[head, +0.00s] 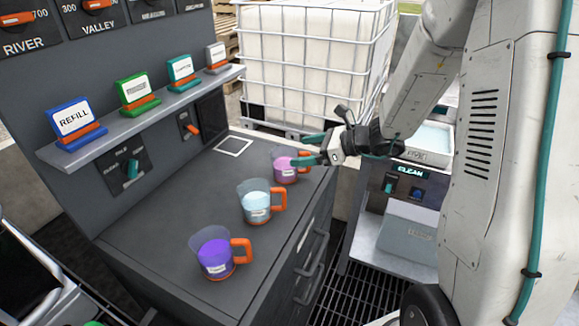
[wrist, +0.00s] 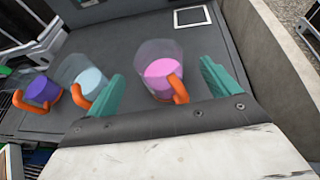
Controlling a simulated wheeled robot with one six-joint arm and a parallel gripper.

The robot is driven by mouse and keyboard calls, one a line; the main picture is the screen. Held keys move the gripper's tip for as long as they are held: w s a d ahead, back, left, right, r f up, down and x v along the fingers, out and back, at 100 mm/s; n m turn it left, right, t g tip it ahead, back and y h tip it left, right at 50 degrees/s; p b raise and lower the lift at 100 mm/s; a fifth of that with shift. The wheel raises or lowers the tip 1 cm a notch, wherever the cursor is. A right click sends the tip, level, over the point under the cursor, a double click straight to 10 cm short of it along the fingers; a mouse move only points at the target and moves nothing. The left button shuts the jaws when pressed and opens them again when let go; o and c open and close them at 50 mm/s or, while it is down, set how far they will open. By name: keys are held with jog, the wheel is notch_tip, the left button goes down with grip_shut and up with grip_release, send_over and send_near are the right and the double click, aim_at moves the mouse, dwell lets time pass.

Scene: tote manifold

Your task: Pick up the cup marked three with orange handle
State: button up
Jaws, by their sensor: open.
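Three clear cups with orange handles stand in a row on the dark grey counter (head: 160,215). The nearest cup (head: 214,254) holds purple liquid, the middle cup (head: 256,204) pale blue, and the far cup (head: 284,167) pink. Their labels are too small to read, so I cannot tell which is marked three. My gripper (head: 308,152) is open at the far cup, its teal fingers close to the cup's upper part. In the wrist view, the pink cup (wrist: 160,70) stands between and beyond the open fingers, its handle toward my gripper. The blue cup (wrist: 88,78) and purple cup (wrist: 40,90) are to the left.
A shelf (head: 150,118) above the counter holds several coloured label stands, including a blue REFILL stand (head: 73,122). A white-outlined square (head: 233,146) marks the counter's far end. A caged white tank (head: 310,60) stands behind. A CLEAN station (head: 410,185) is at right.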

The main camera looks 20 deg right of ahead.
aim_at(289, 153)
jog(key=x, duration=0.5)
jog(key=shift+a+f, duration=0.15)
jog(key=shift+a, duration=0.05)
jog(key=c, duration=1.2)
